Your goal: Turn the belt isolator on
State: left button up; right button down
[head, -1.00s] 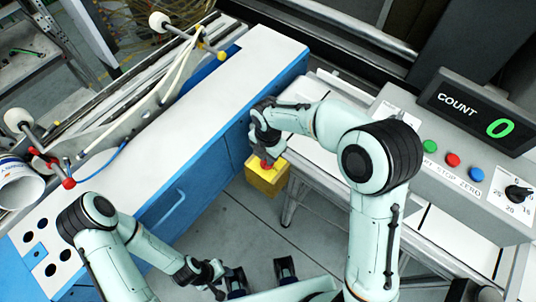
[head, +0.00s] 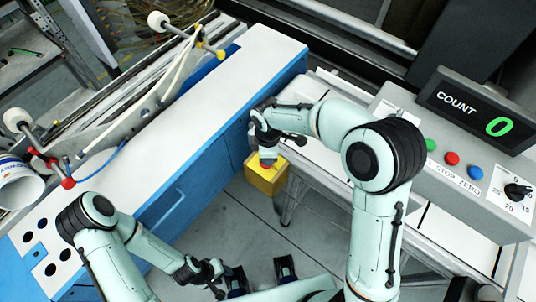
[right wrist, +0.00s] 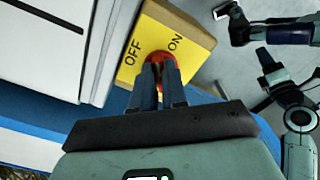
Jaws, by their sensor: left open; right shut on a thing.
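The belt isolator is a yellow box (head: 266,181) in the head view, beside the blue cabinet. In the right wrist view its yellow face (right wrist: 147,33) reads OFF and ON, with a red knob (right wrist: 171,70) at its lower edge. My right gripper (head: 266,158) is at the box in the head view; in the right wrist view its fingers (right wrist: 159,72) are shut on the red knob. The fingers hide much of the knob, so I cannot tell which label it points to. My left gripper (head: 261,274) is open and empty over the floor, apart from the isolator.
The blue cabinet with a white top (head: 224,84) stands to the left. The grey control panel with the COUNT display (head: 478,112), buttons and a dial (head: 517,191) is at the right. A white roll (head: 18,183) lies at far left. Grey floor (head: 225,225) is open between.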

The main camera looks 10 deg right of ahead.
jog(key=m, duration=0.4)
jog(key=shift+s+a+m, duration=0.1)
jog(key=shift+m, duration=1.6)
jog(key=shift+r+b, duration=0.1)
jog(key=shift+b, duration=0.2)
jog(key=c, duration=1.2)
grip_release()
jog(key=shift+o, duration=0.2)
notch_tip(320, 180, up, 13)
jog(key=p, duration=0.1)
jog(key=shift+r+p, duration=0.15)
jog(key=shift+p, duration=0.15)
